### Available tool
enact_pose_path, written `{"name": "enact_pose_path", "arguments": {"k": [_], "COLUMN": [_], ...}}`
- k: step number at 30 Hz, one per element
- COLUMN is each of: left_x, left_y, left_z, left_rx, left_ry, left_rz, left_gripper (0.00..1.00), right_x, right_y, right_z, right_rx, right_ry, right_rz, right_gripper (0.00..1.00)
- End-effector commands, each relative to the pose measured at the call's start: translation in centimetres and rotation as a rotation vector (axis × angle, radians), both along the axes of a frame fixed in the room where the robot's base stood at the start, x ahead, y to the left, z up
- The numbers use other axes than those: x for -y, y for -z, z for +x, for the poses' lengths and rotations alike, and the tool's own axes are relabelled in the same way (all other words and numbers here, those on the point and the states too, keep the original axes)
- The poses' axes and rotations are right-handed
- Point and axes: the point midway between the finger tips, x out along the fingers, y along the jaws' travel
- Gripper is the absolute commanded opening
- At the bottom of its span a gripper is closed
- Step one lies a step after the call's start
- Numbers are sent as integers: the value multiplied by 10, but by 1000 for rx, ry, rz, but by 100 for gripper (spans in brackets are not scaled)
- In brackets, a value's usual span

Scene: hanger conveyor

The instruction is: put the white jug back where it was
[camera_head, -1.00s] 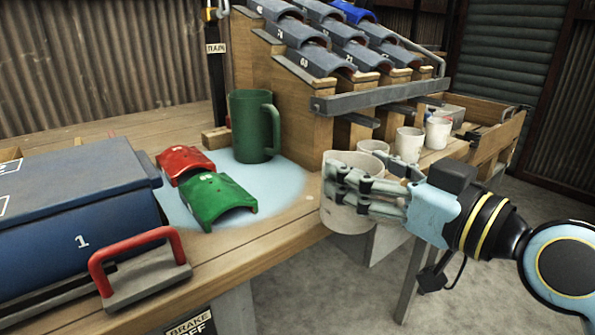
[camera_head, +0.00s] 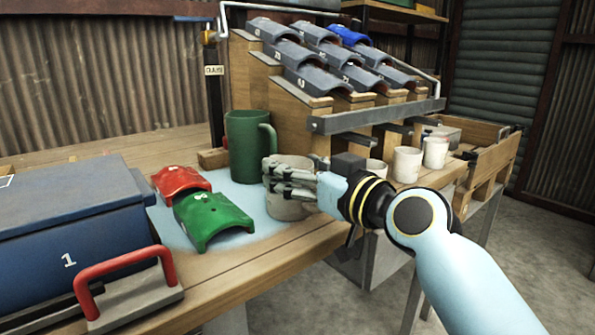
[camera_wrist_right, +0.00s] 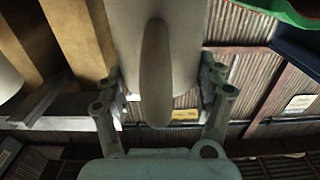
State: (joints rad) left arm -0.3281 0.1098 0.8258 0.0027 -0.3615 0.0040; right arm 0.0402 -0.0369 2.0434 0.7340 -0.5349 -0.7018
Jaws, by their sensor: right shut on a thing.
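My right gripper (camera_head: 284,181) is shut on the white jug (camera_head: 287,209), with its fingers across the jug's side and hiding part of it. The jug looks upright, over the right side of the pale blue patch (camera_head: 250,192), in front and to the right of the green jug (camera_head: 243,148). I cannot tell whether its base touches the table. In the right wrist view the white jug (camera_wrist_right: 120,35) and its handle (camera_wrist_right: 154,75) lie between the two fingers (camera_wrist_right: 160,100). My left gripper is not in view.
Red (camera_head: 180,181) and green (camera_head: 212,215) curved pieces lie left of the jug. The wooden rack (camera_head: 280,115) stands behind. White cups (camera_head: 406,163) stand at right.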

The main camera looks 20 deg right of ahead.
Motion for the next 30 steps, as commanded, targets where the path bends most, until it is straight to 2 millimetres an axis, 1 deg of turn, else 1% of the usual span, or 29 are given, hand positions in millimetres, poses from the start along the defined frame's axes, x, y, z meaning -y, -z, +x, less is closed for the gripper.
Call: {"name": "enact_pose_path", "arguments": {"k": [3,6,7,12,19,23,26,30], "left_x": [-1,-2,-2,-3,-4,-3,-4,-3], "left_y": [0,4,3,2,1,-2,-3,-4], "left_z": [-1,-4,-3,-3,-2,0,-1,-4], "left_rx": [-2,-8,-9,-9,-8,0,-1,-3], "left_ry": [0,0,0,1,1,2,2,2], "left_rz": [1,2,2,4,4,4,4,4], "left_gripper": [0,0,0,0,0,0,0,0], "right_x": [0,0,0,0,0,1,7,18], "right_y": [-1,3,3,2,2,-2,-1,-1], "right_z": [0,0,0,0,0,-2,-17,-47], "right_rx": [2,1,0,1,1,0,-1,-1], "right_ry": [0,0,0,0,0,1,1,0], "right_rz": [1,0,0,0,0,-1,-3,-5], "right_gripper": [19,19,74,94,94,94,94,94]}}
